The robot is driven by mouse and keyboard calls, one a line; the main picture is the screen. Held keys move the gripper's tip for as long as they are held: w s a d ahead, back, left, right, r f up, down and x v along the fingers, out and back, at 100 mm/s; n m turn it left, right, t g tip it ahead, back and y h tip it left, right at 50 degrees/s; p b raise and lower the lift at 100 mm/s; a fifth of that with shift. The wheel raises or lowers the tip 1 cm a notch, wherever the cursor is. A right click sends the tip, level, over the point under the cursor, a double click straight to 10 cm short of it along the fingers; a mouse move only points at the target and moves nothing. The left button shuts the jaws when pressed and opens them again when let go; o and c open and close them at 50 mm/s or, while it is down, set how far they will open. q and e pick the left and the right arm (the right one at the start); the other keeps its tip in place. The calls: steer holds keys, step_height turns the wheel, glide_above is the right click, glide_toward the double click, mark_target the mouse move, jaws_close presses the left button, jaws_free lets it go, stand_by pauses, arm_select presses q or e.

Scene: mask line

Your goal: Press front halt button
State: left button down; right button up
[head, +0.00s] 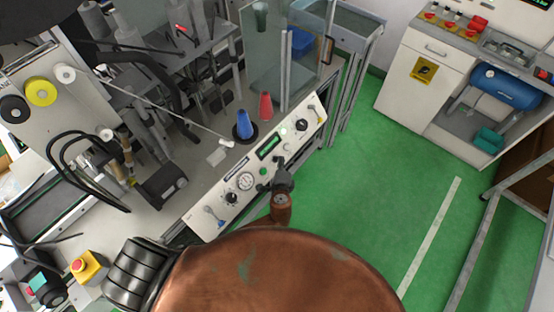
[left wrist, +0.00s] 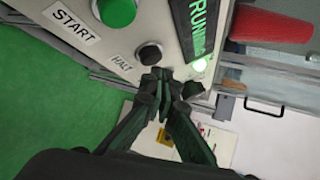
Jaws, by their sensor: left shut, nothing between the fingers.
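The halt button is a round black button (left wrist: 149,54) with a HALT label (left wrist: 122,62) beside it, on the pale control panel (head: 227,199). A green button (left wrist: 117,11) labelled START sits next to it. My left gripper (head: 281,166) is at the panel's front side. In the left wrist view its dark fingers (left wrist: 160,76) are shut and empty, with the tips just below and right of the black button. I cannot tell whether they touch it. In the head view I cannot clearly pick the black button out near the gripper. My right gripper is not in view.
A display reading RUNNING (left wrist: 194,28) and a lit white lamp (left wrist: 199,65) are near the fingers. A blue cone (head: 245,125) and a red cone (head: 265,106) stand behind the panel. Green floor (head: 370,190) lies open to the right, before a white cabinet (head: 405,75).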

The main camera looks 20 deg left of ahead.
arm_select(q)
steer(key=shift+a+f, duration=0.25)
steer(key=shift+a, duration=0.05)
stand_by(0.5)
steer(key=shift+w+a+f, duration=0.15)
steer(key=shift+a+f, duration=0.05)
steer(key=shift+a, duration=0.05)
stand_by(0.4)
steer(key=shift+r, duration=0.1)
steer(key=shift+s+d+r+p, duration=0.25)
steer(key=shift+d+r+p, duration=0.15)
steer(key=shift+d, duration=0.25)
steer(key=shift+r, duration=0.1)
steer(key=d+r+p, duration=0.1)
steer(key=s+d+r+p, duration=0.1)
steer(key=d+r, duration=0.1)
steer(key=shift+s+d+p, duration=0.15)
steer(key=shift+d+p, duration=0.15)
stand_by(0.4)
